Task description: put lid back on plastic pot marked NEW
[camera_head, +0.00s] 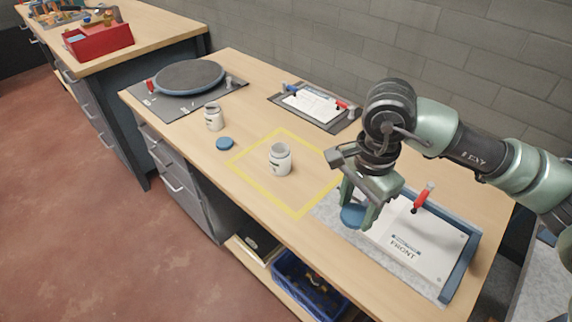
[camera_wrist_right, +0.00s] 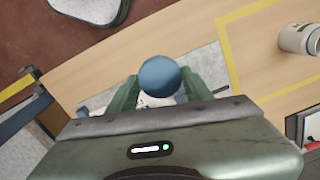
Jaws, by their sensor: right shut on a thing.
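A white plastic pot (camera_head: 280,159) stands upright and open inside the yellow taped square on the bench; its marking is too small to read. It also shows at the right edge of the right wrist view (camera_wrist_right: 298,40). A second white pot (camera_head: 213,118) stands further left, with a blue lid (camera_head: 225,143) lying flat on the bench near it. My right gripper (camera_head: 356,212) is shut on another blue lid (camera_head: 352,216), held above the grey mat right of the taped square. That lid shows between the fingers in the right wrist view (camera_wrist_right: 160,76). My left gripper is not in view.
A white panel marked FRONT (camera_head: 405,243) lies on the grey mat, with a red-handled tool (camera_head: 422,197) by it. A round turntable (camera_head: 188,78) and a clipboard (camera_head: 312,105) are at the back. The wood between the pots is clear.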

